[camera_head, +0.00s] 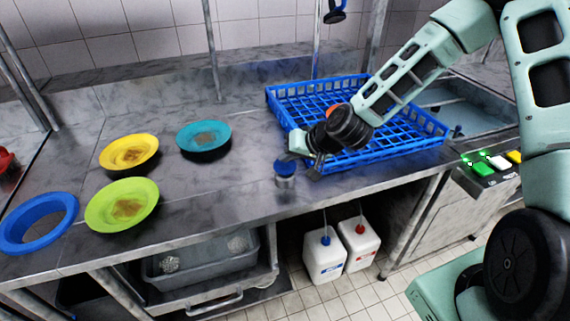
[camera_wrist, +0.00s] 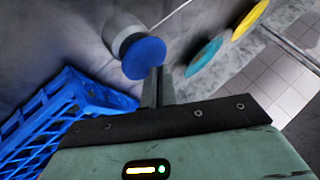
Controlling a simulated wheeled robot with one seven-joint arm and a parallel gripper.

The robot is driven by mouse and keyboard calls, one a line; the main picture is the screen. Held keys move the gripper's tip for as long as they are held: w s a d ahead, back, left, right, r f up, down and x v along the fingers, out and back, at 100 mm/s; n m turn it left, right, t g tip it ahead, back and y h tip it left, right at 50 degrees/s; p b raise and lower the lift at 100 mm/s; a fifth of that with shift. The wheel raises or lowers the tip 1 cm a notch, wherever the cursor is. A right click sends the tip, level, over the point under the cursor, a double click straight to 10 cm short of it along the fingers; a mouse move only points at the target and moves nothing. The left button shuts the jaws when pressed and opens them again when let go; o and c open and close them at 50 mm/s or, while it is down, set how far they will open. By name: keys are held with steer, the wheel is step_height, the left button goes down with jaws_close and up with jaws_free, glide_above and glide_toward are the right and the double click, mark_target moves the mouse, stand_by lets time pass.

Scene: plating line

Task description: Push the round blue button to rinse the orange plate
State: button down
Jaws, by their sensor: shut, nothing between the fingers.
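The round blue button (camera_head: 285,167) stands on a short metal base at the counter's front edge, left of the blue rack. In the wrist view the button (camera_wrist: 143,58) is just beyond my fingertips. My gripper (camera_head: 314,172) is shut and empty, close to the button's right side; in the wrist view its fingers (camera_wrist: 159,72) overlap the button's lower edge. I cannot tell if they touch it. An orange-red patch (camera_head: 333,109) shows at the rack behind my wrist; it may be part of the orange plate, mostly hidden.
A blue rack (camera_head: 285,98) lies on the counter under my arm. Yellow (camera_head: 130,140), teal (camera_head: 204,125) and green (camera_head: 133,190) plates and a blue ring (camera_head: 12,238) lie left. A sink is behind right. A green-and-white switch panel (camera_head: 490,178) is at right. White jugs (camera_head: 324,265) stand below.

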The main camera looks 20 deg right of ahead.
mark_target(288, 166)
steer(key=shift+f+b, duration=0.6)
steer(key=shift+f, duration=0.2)
stand_by(0.5)
steer(key=shift+r, duration=0.1)
steer(key=shift+r+p, duration=0.95)
steer(key=shift+r, duration=0.2)
step_height(288, 166, up, 5)
steer(key=p, duration=0.4)
stand_by(0.7)
